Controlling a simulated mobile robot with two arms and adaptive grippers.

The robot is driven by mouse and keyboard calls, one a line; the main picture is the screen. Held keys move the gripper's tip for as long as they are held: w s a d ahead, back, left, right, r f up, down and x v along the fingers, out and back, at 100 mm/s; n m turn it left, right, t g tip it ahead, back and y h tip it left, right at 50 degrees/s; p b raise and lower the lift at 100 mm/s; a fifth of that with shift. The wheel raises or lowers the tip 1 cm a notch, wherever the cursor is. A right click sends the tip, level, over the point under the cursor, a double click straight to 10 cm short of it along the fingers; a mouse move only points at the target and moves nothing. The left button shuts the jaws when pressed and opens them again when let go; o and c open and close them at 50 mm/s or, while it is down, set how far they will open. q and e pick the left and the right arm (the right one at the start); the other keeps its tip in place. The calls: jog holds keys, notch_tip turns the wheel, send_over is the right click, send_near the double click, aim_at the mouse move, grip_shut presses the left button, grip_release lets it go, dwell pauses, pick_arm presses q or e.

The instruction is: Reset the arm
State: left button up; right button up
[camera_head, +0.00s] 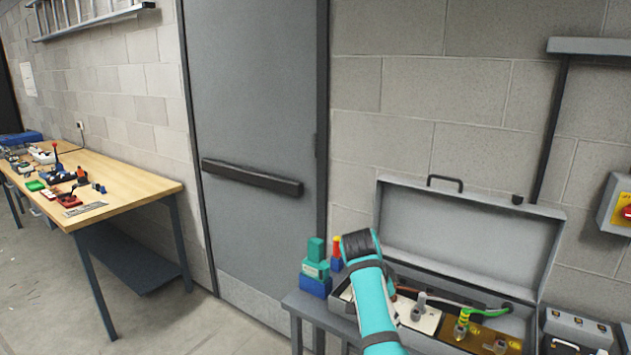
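A teal arm link of mine with a black rounded joint rises from the bottom edge, right of the middle, in the head view. It stands in front of an open grey case (468,238) on a grey bench (318,312) and hides part of the case. I cannot tell for sure which arm it belongs to. No gripper fingers show, and nothing held shows. My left gripper and my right gripper are not in view.
The case holds a green cable (470,303) and a brass-coloured panel (487,338). Blue and green blocks (315,272) stand at the bench's left end. A grey door (255,120) with a push bar and a wooden workbench (125,190) with tools are left. Floor between is clear.

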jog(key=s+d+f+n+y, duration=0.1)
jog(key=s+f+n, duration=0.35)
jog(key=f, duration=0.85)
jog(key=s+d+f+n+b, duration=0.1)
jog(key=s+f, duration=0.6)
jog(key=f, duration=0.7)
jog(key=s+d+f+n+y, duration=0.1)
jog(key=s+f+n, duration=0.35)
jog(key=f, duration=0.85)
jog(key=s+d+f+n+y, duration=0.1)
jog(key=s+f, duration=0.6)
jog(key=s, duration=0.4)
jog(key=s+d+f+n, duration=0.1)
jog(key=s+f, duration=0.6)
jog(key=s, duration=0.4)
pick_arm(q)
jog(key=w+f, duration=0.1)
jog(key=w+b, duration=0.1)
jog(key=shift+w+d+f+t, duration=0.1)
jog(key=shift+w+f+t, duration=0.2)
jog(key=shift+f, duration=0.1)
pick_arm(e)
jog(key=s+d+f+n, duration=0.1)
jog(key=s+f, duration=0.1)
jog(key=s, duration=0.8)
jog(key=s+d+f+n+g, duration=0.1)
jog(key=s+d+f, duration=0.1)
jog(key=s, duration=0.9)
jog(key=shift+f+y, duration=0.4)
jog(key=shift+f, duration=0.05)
